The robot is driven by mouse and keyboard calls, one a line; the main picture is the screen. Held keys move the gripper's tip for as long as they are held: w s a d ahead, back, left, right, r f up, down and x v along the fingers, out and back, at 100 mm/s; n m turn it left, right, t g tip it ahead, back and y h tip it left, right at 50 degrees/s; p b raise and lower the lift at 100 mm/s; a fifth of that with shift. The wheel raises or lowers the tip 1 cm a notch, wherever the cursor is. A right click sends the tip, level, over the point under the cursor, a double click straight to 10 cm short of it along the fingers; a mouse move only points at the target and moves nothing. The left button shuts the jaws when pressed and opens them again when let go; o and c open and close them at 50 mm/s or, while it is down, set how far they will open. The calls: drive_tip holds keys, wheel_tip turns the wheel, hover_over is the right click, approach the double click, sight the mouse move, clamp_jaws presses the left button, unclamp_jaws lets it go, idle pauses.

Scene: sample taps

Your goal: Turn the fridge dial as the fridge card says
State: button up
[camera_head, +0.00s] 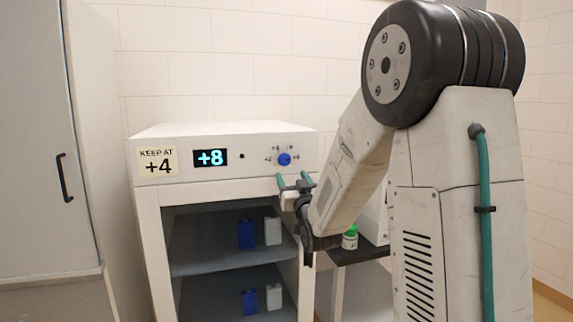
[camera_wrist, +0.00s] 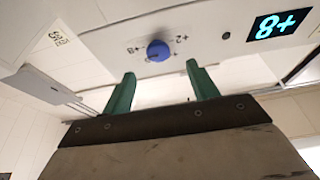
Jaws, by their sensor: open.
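The fridge (camera_head: 232,141) has a white front panel above open shelves. Its card (camera_head: 157,162) reads "KEEP AT +4", and its display (camera_head: 210,157) reads +8. The blue dial (camera_head: 284,159) sits at the panel's right, with marks +2, +4, +6 and +8 around it; its exact pointing is too small to tell. My gripper (camera_head: 294,182) is open and empty, just below the dial and apart from it. In the wrist view, which is upside down, the dial (camera_wrist: 158,50) lies beyond and between the two green fingertips (camera_wrist: 160,76). The display (camera_wrist: 275,24) shows at the upper right there.
Blue and white containers (camera_head: 247,234) stand on the fridge shelves. A dark-topped stand (camera_head: 360,252) with a small green-capped bottle (camera_head: 350,238) is right of the fridge, partly behind my arm. A grey cabinet (camera_head: 35,140) with a black handle stands at the left.

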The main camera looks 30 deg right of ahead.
sight(285, 160)
drive_tip(key=x, duration=0.7)
drive_tip(key=shift+w+d+r, duration=0.25)
drive_tip(key=shift+r, duration=0.15)
drive_tip(key=c, duration=1)
